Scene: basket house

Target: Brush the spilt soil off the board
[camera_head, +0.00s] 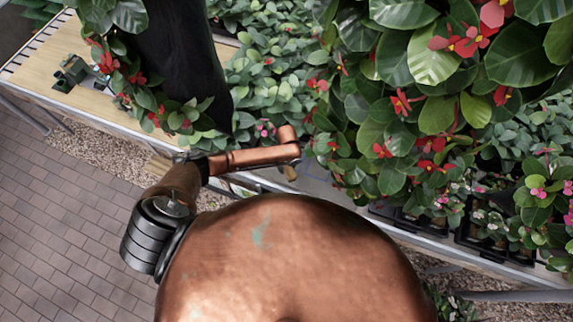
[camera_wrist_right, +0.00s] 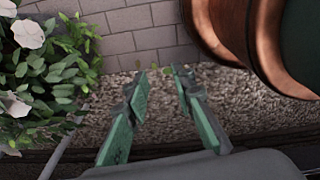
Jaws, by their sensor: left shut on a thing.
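My left arm reaches in from the left, and its copper forearm runs rightward over the bench edge. My left gripper (camera_head: 290,160) is at its far end, beside the leaves, with its jaws mostly hidden. It is shut on what looks like the brush, of which I can make out only a short tan part. The pale board (camera_head: 28,72) shows at the upper left; leaves hide much of it. I cannot make out any soil. My right gripper (camera_wrist_right: 160,78) is open and empty in the right wrist view, with green fingers apart above gravel.
A small dark green object (camera_head: 70,74) sits on the board. A broad dark upright shape (camera_head: 182,60) and dense red-flowered foliage (camera_head: 425,100) crowd the bench. Black pots (camera_head: 420,220) stand at the right. The brick paving (camera_head: 60,220) at the lower left is clear.

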